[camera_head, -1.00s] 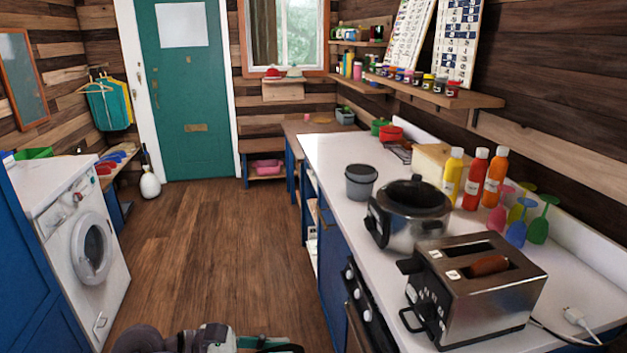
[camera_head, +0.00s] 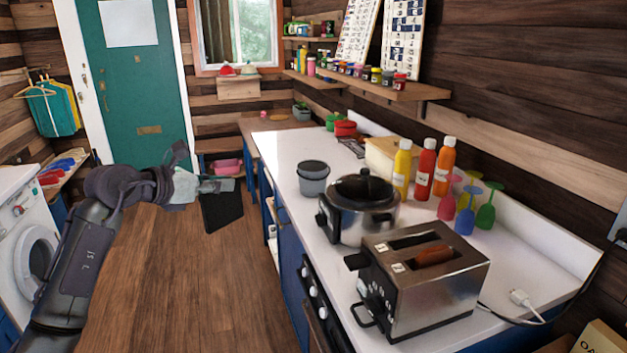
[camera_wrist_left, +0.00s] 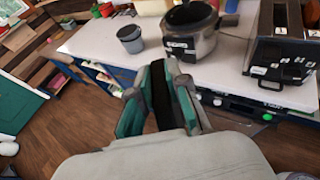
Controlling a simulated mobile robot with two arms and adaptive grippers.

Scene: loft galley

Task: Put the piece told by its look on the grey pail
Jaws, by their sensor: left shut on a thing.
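The grey pail (camera_head: 313,185) stands upright on the white counter, left of the slow cooker. It also shows in the left wrist view (camera_wrist_left: 131,42). My left gripper (camera_head: 218,186) is shut on a flat black piece (camera_head: 222,212), which hangs below the fingers over the floor, left of the counter and apart from the pail. In the left wrist view the black piece (camera_wrist_left: 162,95) shows between the two green-grey fingers, partly hidden by them. My right gripper is in neither view.
A black-lidded slow cooker (camera_head: 358,207) and a steel toaster (camera_head: 425,280) stand nearest on the white counter (camera_head: 290,150). Sauce bottles (camera_head: 425,168) and coloured goblets (camera_head: 466,208) stand behind them. A washing machine (camera_head: 32,255) is at left. Floor between is open.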

